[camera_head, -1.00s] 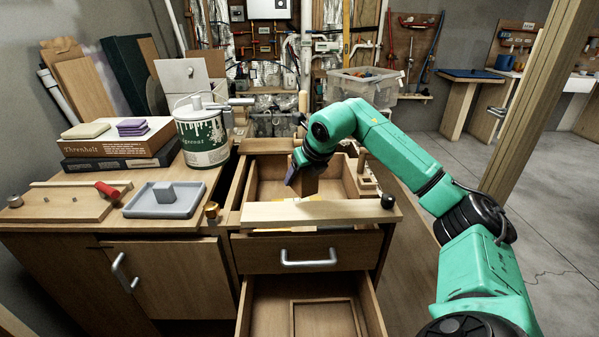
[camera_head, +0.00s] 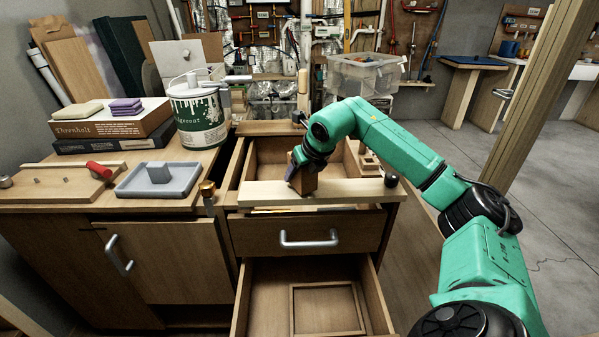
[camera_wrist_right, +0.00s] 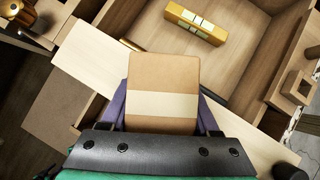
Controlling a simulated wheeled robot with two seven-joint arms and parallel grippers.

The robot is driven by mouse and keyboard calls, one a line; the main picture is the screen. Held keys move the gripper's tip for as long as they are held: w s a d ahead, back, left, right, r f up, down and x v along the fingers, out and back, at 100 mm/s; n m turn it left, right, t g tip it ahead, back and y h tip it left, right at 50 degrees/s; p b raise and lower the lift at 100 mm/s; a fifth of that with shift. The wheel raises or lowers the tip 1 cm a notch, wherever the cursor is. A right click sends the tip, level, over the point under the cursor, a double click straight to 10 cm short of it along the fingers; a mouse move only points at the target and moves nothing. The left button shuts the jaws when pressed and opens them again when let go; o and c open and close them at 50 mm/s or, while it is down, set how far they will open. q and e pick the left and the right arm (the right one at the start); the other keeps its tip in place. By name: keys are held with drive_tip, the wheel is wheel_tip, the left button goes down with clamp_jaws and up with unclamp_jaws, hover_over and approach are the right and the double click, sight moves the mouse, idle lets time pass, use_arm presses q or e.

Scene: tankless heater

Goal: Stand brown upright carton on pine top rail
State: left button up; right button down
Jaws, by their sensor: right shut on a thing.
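The brown carton (camera_head: 304,184) is held in my right gripper (camera_head: 297,174), and it shows large with a pale band in the right wrist view (camera_wrist_right: 163,75). The gripper's purple fingers (camera_wrist_right: 165,112) lie along its two sides. The carton looks upright and overlaps the pine top rail (camera_head: 345,190) in the head view. I cannot tell if its base touches the rail. The rail is a pale board across the front of the upper drawer, also seen in the right wrist view (camera_wrist_right: 95,62). My left gripper is not in view.
Behind the rail is an open drawer box (camera_head: 270,160) with a yellow block (camera_wrist_right: 196,25) inside. A dark knob (camera_head: 391,180) stands at the rail's right end and a brass one (camera_head: 207,188) near its left. A paint can (camera_head: 198,118) and grey tray (camera_head: 158,180) are left.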

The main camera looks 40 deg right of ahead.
drive_tip(key=shift+f+b, duration=0.35)
drive_tip(key=shift+f, duration=0.15)
drive_tip(key=shift+c, duration=0.2)
unclamp_jaws()
drive_tip(key=v, duration=1.4)
drive_tip(key=shift+s+r, duration=0.2)
